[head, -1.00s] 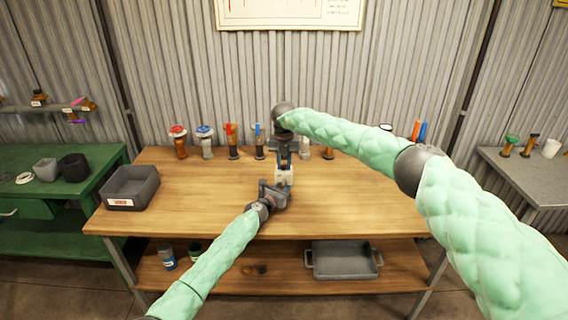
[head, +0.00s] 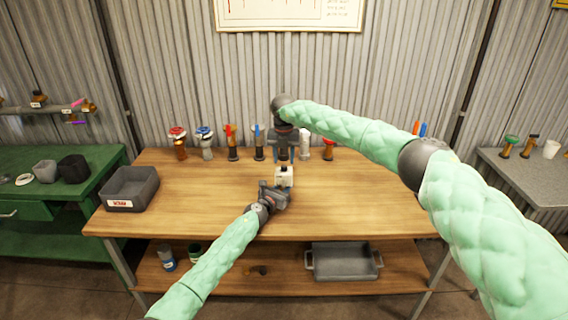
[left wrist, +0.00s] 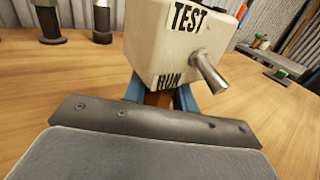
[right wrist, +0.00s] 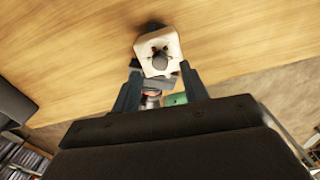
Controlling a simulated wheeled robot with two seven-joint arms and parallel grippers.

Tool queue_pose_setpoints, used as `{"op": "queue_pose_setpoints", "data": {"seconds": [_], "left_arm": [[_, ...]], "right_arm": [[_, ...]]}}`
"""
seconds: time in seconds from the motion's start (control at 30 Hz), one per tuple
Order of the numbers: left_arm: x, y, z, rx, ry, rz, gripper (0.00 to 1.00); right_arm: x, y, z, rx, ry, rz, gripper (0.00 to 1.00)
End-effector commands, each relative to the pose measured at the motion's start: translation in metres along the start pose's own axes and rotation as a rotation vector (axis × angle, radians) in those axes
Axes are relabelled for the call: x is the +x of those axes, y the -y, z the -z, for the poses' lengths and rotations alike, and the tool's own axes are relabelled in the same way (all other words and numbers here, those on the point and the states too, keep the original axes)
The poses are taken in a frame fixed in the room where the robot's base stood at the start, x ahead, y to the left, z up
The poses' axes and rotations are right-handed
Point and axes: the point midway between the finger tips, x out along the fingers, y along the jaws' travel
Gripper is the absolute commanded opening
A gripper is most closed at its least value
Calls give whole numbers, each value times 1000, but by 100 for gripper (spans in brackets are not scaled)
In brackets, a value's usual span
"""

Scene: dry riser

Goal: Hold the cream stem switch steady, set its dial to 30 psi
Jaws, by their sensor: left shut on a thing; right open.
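The cream stem switch (head: 284,177) stands near the middle of the wooden table. In the left wrist view its cream box (left wrist: 180,40) carries TEST and RUN labels and a metal lever (left wrist: 209,72). My left gripper (head: 279,188) is shut on the switch low down, its blue fingers below the box; the exact contact is partly hidden. In the right wrist view the switch's top face shows a dark round knob (right wrist: 160,61). My right gripper (right wrist: 160,75) is open above the switch, its fingers to either side of the view of it. I cannot read the dial's setting.
Several valves and fittings, such as a red-handled one (head: 231,142), stand along the table's back. A grey bin (head: 130,189) is at the left. A grey tray (head: 343,262) lies on the lower shelf. The table's right side is clear.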

Motion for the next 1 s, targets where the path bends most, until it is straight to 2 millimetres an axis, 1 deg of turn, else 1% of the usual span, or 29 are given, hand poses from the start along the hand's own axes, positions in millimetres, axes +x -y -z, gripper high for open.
{"op": "queue_pose_setpoints", "data": {"seconds": [0.03,0.2,0.3,0.43,0.63,1.0], "left_arm": [[0,-1,0,0,0,-1,0],[0,-1,0,0,0,-1,0],[0,-1,0,0,0,-1,0],[0,-1,0,0,0,-1,0],[0,-1,0,0,0,-1,0],[0,-1,0,0,0,-1,0]], "right_arm": [[-13,0,-1,0,3,-1,44],[-46,0,-1,1,2,-1,44],[-61,0,-1,1,2,-1,44],[-77,0,-1,2,1,0,44],[-87,1,-1,2,0,0,44],[-88,1,-1,2,0,0,44]]}}
